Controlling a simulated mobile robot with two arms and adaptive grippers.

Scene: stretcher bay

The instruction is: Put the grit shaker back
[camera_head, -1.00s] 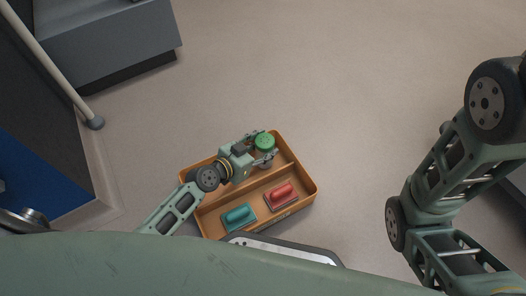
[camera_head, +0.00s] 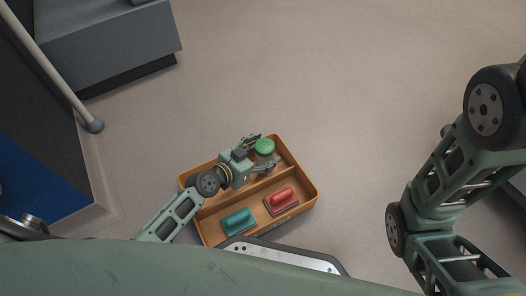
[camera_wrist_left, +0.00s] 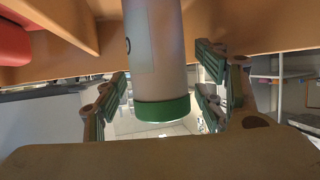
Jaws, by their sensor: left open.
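The grit shaker, a pale cylinder with a green lid (camera_head: 264,147), stands in the far compartment of an orange-brown caddy (camera_head: 308,184) on the floor. My left gripper (camera_head: 265,151) is open, with one finger on each side of the shaker. In the left wrist view the shaker's pale body (camera_wrist_left: 156,50) and green lid rim (camera_wrist_left: 162,109) show between the spread fingers of the left gripper (camera_wrist_left: 160,100), with gaps on both sides. My right arm shows at the right, but its gripper is out of view.
The caddy's near compartment holds a teal-handled block (camera_head: 238,221) and a red-handled block (camera_head: 281,200). A divider separates the compartments. A grey step-like box (camera_head: 110,40) and a pale pole (camera_head: 50,70) stand at the upper left. The floor beyond the caddy is clear.

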